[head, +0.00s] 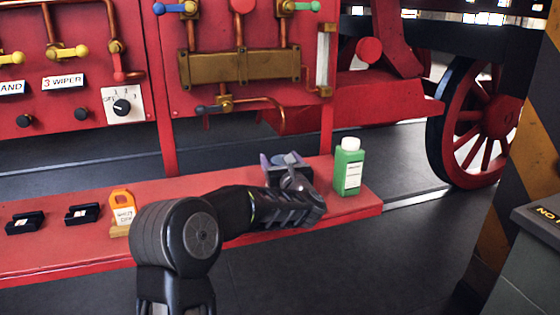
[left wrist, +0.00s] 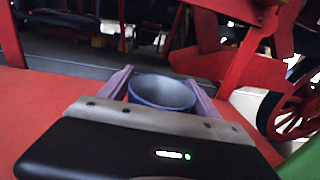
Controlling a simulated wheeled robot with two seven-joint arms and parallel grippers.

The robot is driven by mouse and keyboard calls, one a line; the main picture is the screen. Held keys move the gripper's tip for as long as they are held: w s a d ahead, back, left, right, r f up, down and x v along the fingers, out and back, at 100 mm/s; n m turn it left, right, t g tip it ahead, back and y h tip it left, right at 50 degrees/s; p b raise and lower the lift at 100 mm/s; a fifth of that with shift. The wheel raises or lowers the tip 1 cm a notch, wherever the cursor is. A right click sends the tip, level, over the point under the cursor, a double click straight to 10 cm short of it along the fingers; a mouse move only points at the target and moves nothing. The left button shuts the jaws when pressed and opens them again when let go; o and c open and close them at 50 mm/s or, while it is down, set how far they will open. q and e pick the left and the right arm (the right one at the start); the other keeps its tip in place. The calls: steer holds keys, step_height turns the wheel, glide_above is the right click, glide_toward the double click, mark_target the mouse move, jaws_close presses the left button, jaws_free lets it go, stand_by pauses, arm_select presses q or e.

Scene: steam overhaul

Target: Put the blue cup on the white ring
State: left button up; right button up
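The blue cup (left wrist: 162,92) stands upright between the two fingers of my left gripper (left wrist: 160,90) in the left wrist view. Its rim is open and its inside is pale grey. The fingers lie along both sides of the cup with no clear gap. In the head view my left gripper (head: 285,160) is over the right part of the red bench, with the cup's rim (head: 288,158) partly showing between the fingers. The cup's base is hidden, so I cannot tell whether it rests on the bench. I see no white ring. My right gripper is not in view.
A green bottle (head: 348,168) with a white cap stands just right of my left gripper on the red bench (head: 190,186). An orange tag block (head: 122,210) and two black holders (head: 82,213) sit farther left. The red panel with valves rises behind.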

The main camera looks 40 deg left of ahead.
arm_select(q)
steer(key=shift+o, duration=0.8)
steer(key=shift+r, duration=0.1)
steer(key=shift+d, duration=0.1)
steer(key=v, duration=1.2)
